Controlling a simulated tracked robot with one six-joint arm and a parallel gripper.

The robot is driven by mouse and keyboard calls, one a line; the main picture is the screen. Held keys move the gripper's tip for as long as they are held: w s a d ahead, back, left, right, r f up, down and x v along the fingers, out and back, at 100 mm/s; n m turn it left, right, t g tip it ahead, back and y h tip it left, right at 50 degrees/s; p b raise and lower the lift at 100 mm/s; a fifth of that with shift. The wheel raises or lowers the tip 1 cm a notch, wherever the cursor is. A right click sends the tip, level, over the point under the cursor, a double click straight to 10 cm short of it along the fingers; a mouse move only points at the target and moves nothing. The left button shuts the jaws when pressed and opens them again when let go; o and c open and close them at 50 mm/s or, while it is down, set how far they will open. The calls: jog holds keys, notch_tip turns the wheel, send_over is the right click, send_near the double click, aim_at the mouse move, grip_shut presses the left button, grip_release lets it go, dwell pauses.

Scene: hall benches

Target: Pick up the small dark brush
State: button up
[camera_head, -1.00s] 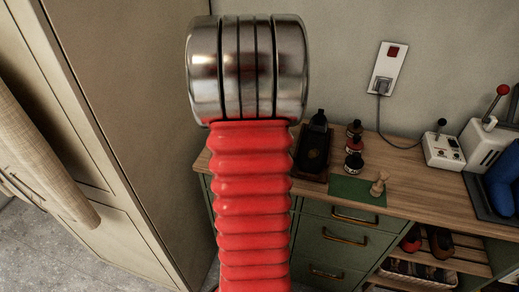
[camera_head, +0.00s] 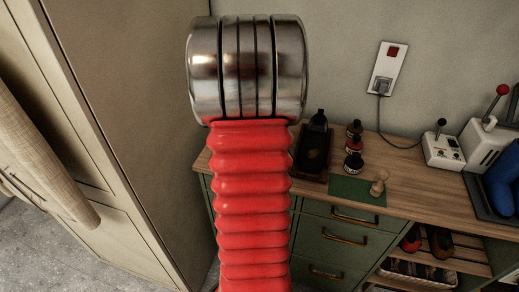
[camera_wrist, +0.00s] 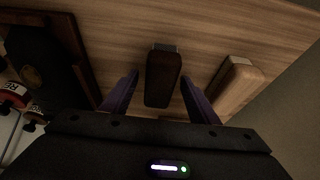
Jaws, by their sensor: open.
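The small dark brush (camera_wrist: 162,78) lies on the wooden bench top (camera_wrist: 125,42) in the wrist view, with a thin pale edge at its far end. My gripper (camera_wrist: 160,95) is open, its two purple-grey fingers on either side of the brush's near part. A gap shows between the brush and each finger; the height of the fingers over the bench is hard to tell. In the head view my red arm hides the gripper and the brush.
A light wooden brush (camera_wrist: 236,85) lies just right of the right finger. A dark tray (camera_wrist: 84,62) holding a black bottle stands to the left, with red-labelled bottles (camera_wrist: 14,95) beyond. In the head view a tall cabinet (camera_head: 130,90) stands left of the bench.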

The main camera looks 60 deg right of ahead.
jog(key=shift+c, duration=0.6)
jog(key=c, duration=1)
notch_tip(320, 180, up, 10)
jog(key=shift+r, duration=0.25)
